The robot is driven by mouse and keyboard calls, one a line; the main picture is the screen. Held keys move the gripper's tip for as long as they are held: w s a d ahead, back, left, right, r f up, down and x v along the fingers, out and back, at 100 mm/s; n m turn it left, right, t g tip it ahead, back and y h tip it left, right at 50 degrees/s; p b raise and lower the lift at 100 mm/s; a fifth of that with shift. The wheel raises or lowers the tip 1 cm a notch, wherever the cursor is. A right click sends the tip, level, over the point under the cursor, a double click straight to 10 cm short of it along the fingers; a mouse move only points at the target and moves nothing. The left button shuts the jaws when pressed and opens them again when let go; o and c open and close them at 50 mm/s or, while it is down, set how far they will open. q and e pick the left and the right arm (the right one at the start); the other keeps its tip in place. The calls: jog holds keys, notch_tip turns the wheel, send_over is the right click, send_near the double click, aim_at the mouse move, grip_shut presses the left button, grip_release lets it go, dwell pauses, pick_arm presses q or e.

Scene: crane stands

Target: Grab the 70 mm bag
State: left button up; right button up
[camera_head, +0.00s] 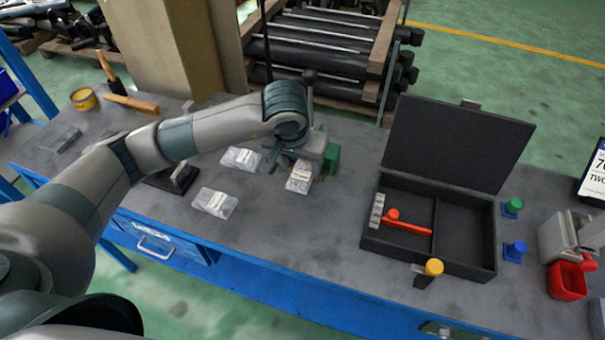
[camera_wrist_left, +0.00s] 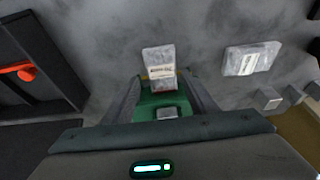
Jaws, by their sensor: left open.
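Three clear bags with white labels lie on the grey bench in the head view: one at the back left (camera_head: 241,158), one in front (camera_head: 214,203) and one at the right (camera_head: 299,179). The label sizes are too small to read, so I cannot tell which is the 70 mm bag. My left gripper (camera_head: 286,164) is open, above and close to the right bag. In the left wrist view a labelled bag (camera_wrist_left: 159,62) lies just ahead, between the lines of the open fingers (camera_wrist_left: 163,88). Another bag (camera_wrist_left: 251,58) lies to the right. My right gripper is out of view.
A green object (camera_head: 331,158) stands beside my left gripper. An open black case (camera_head: 463,258) holds a red-handled tool (camera_head: 408,225). Yellow, blue and green-topped pieces stand near it. A red bin (camera_head: 567,281) is far right. A hammer and a tin lie back left.

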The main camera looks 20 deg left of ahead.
aim_at(302, 173)
pick_arm(q)
jog(key=shift+w+f+p, duration=0.2)
jog(key=shift+f+p, duration=0.25)
jog(key=shift+p, duration=0.1)
jog(key=p+x, duration=0.1)
jog(key=x, duration=0.2)
jog(key=shift+a+r+p, duration=0.1)
jog(key=shift+a+p, duration=0.05)
jog(key=shift+p, duration=0.15)
jog(key=shift+w+f, duration=0.25)
jog(key=shift+f, duration=0.25)
jog(key=c, duration=1.1)
jog(key=shift+s+r, duration=0.1)
